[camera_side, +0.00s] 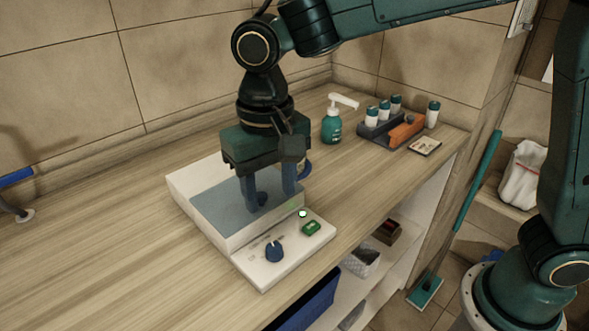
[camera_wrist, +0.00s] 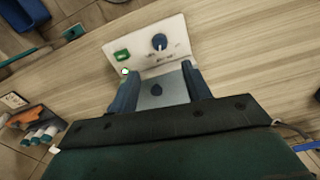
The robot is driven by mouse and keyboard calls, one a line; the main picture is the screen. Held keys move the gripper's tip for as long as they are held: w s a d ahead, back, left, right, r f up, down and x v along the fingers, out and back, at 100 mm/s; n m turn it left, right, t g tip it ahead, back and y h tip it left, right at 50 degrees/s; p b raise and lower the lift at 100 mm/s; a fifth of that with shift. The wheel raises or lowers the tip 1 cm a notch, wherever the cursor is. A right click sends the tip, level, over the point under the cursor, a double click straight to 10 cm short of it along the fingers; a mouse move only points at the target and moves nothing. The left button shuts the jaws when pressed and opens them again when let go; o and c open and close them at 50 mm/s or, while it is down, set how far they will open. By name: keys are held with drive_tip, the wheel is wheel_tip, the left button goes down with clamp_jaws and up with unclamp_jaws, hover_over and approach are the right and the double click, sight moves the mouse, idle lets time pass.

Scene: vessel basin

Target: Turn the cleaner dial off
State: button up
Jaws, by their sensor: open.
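The cleaner is a white box with a grey-blue basin (camera_side: 222,208) on the wooden counter. Its front panel carries a blue dial (camera_side: 274,250) with a pale pointer line, a green rocker switch (camera_side: 311,228) and a small lit round lamp (camera_side: 303,213). The dial (camera_wrist: 159,41) and green switch (camera_wrist: 122,55) also show in the wrist view. My gripper (camera_side: 276,200) is open, pointing down over the basin, behind the panel and apart from the dial.
A teal pump bottle (camera_side: 331,124) and a rack (camera_side: 385,130) of white-and-teal bottles stand at the back right, beside a small card (camera_side: 425,146). A blue-handled item (camera_side: 17,185) lies at far left. The counter left of the cleaner is clear.

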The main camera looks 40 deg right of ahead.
sight(274, 248)
wheel_tip(274, 248, down, 12)
drive_tip(key=shift+f, duration=0.1)
idle(0.5)
drive_tip(key=c, duration=1)
